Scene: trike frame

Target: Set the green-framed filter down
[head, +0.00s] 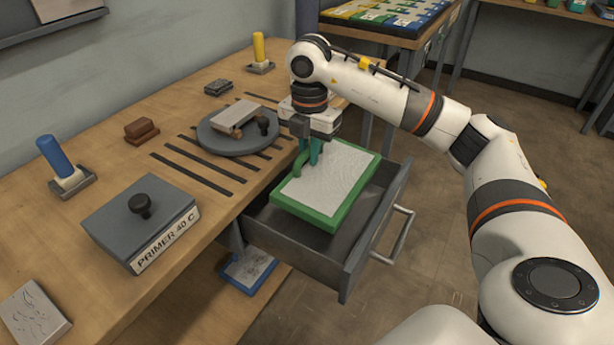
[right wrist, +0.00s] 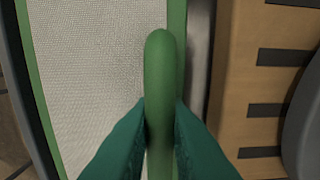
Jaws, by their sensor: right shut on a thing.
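The green-framed filter (head: 327,182) has a pale mesh panel and a green handle (head: 301,164) on its left side. It lies within the open drawer (head: 345,262), tilted a little; I cannot tell whether it touches the drawer floor. My right gripper (head: 314,158), with teal fingers, is shut on the filter's handle. In the right wrist view the fingers (right wrist: 160,120) close on both sides of the green handle (right wrist: 160,75), with the mesh (right wrist: 90,70) to its left. My left gripper is not in view.
The workbench (head: 190,95) bears a grey box marked PRIMER 40 C (head: 140,215), a round grey plate (head: 237,130), dark slots, and blue (head: 55,155) and yellow (head: 258,46) handled tools. A blue-framed panel (head: 248,270) lies below the drawer's left side. The drawer handle (head: 397,238) sticks out right.

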